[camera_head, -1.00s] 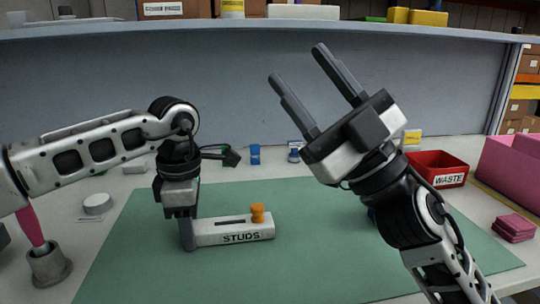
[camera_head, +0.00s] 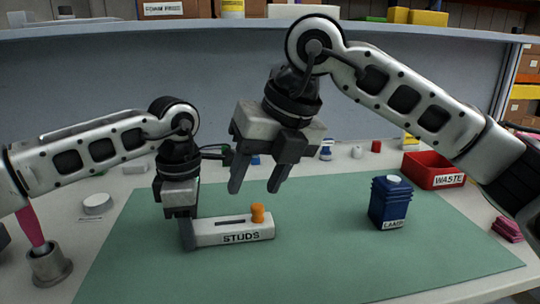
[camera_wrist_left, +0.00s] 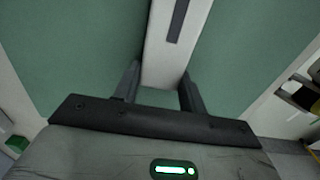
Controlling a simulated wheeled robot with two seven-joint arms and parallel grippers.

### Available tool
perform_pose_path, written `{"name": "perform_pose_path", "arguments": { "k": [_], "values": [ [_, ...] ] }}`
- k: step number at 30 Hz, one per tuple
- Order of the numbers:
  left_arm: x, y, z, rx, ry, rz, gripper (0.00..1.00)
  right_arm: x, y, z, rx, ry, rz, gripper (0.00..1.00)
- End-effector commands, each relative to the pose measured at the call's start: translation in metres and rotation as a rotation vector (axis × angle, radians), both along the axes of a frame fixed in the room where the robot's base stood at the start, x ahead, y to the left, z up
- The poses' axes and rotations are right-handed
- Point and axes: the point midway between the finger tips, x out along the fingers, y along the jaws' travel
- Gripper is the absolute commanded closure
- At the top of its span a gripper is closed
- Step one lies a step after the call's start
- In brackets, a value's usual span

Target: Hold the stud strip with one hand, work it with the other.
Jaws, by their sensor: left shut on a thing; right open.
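The stud strip (camera_head: 234,231) is a white block labelled STUDS, lying on the green mat. It has a dark slot along its top and an orange knob (camera_head: 257,213) near its right end. My left gripper (camera_head: 187,232) is shut on the strip's left end; the left wrist view shows the white strip (camera_wrist_left: 172,50) between its two fingers (camera_wrist_left: 160,88). My right gripper (camera_head: 256,188) is open and empty, pointing down above the strip, with its fingertips apart from the orange knob.
A dark blue box labelled LAMP (camera_head: 389,204) stands on the right of the green mat (camera_head: 330,255). A red WASTE bin (camera_head: 432,170) is at the back right, with pink pads (camera_head: 507,229) near the right edge. A grey cup (camera_head: 48,265) is at left.

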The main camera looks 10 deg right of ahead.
Motion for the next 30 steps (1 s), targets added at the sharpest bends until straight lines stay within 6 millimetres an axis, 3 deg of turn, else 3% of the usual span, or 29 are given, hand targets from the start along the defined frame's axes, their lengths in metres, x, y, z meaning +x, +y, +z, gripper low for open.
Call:
{"name": "perform_pose_path", "arguments": {
  "k": [5,9,24,30],
  "values": [
    [0.0,0.0,0.0,0.0,0.0,0.0,0.95,0.009,-0.015,0.02,-0.182,-0.14,-0.022,0.53],
    [0.0,0.0,0.0,0.0,0.0,0.0,0.95,0.013,-0.018,0.018,-0.22,-0.163,-0.03,0.53],
    [0.0,0.0,0.0,0.0,0.0,0.0,0.95,0.044,-0.008,-0.062,-0.216,-0.159,-0.029,0.53],
    [0.0,0.0,0.0,0.0,0.0,0.0,0.95,0.053,-0.006,-0.082,-0.215,-0.161,-0.03,0.53]
  ]
}}
